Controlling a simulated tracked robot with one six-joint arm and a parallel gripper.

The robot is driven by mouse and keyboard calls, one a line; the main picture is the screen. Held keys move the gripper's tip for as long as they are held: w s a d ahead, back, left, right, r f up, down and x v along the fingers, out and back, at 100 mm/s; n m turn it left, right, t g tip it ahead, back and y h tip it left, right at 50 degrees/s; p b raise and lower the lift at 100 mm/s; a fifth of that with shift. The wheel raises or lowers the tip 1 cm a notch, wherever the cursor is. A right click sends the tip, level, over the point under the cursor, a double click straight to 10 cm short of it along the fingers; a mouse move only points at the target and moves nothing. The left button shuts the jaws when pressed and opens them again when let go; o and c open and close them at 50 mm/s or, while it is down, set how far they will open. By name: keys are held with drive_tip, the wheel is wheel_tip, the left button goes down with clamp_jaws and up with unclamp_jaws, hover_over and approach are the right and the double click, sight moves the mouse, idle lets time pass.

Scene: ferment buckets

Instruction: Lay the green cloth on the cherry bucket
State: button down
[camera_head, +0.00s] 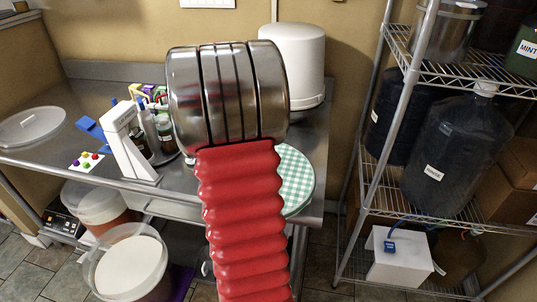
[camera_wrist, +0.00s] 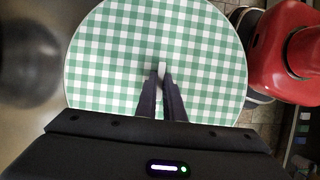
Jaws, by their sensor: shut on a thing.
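The green cloth (camera_head: 297,181) is round with green and white checks. In the camera_head view it shows behind my red arm at the right end of the steel table, partly hidden. In the camera_wrist view the cloth (camera_wrist: 110,50) lies flat across most of the picture. My gripper (camera_wrist: 161,72) is shut at its middle, on a small pale piece there; the arm hides the gripper in the camera_head view. Two buckets stand low at the left: one with reddish content (camera_head: 98,203) and one with a white top (camera_head: 128,262). I cannot read which is cherry.
The steel table (camera_head: 52,143) carries bottles (camera_head: 165,133), a white stand (camera_head: 128,145), a blue item (camera_head: 92,130) and a clear lid (camera_head: 30,127). A white canister (camera_head: 297,62) stands behind. A wire rack (camera_head: 385,185) with dark carboys (camera_head: 450,150) stands right.

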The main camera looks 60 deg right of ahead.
drive_tip(key=w+a+f, duration=0.3)
drive_tip(key=w+a, duration=0.7)
drive_tip(key=a, duration=0.4)
drive_tip(key=w+a+f+m, duration=0.1)
drive_tip(key=w+a+f, duration=0.2)
drive_tip(key=w+a, duration=0.8)
drive_tip(key=w+a+f, duration=0.3)
drive_tip(key=w+a, duration=0.7)
drive_tip(key=a, duration=0.7)
drive_tip(key=shift+w+a+m+y, duration=0.15)
drive_tip(key=shift+w+m+y, duration=0.15)
drive_tip(key=shift+m, duration=0.1)
drive_tip(key=shift+s, duration=0.15)
